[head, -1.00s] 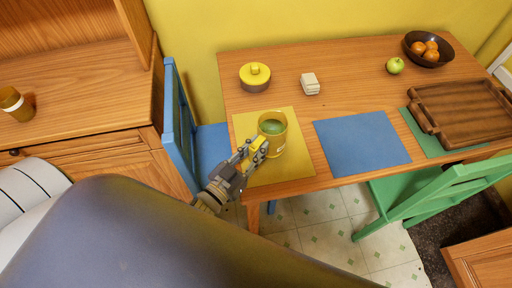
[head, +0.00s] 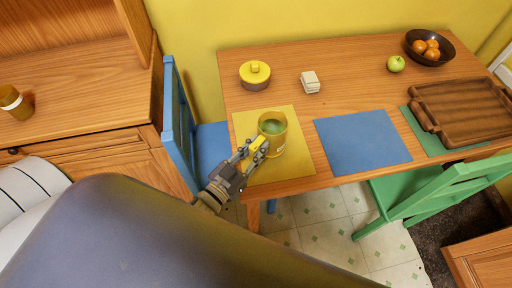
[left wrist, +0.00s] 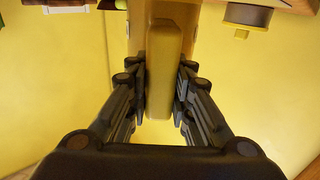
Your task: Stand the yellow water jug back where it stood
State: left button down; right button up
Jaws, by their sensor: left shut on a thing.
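The yellow water jug (head: 273,133) is upright at the yellow placemat (head: 288,176) on the wooden table, with a greenish inside showing through its open top. My left gripper (head: 252,149) is shut on the jug's yellow handle, on the side toward me. In the left wrist view the handle (left wrist: 164,70) stands between the two fingers of my left gripper (left wrist: 163,95). The jug's base is over the mat in the head view; I cannot tell whether it touches. My right gripper is not in view.
A lidded yellow pot (head: 255,76), a small pale block stack (head: 310,82), an apple (head: 396,64) and a fruit bowl (head: 443,60) stand farther back. A blue placemat (head: 362,139) lies empty to the right. A wooden tray (head: 465,112) lies beyond it. A blue chair (head: 178,120) is left.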

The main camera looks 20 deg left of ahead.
pick_arm(q)
jog(key=shift+f, duration=0.25)
dwell(0.4)
jog(key=c, duration=1.3)
grip_release()
jog(key=shift+c, duration=0.2)
jog(key=shift+f, duration=0.2)
jog(key=shift+s+r, duration=0.1)
jog(key=shift+v, duration=1)
jog(key=shift+p+v, duration=0.55)
jog(key=shift+v, duration=2.4)
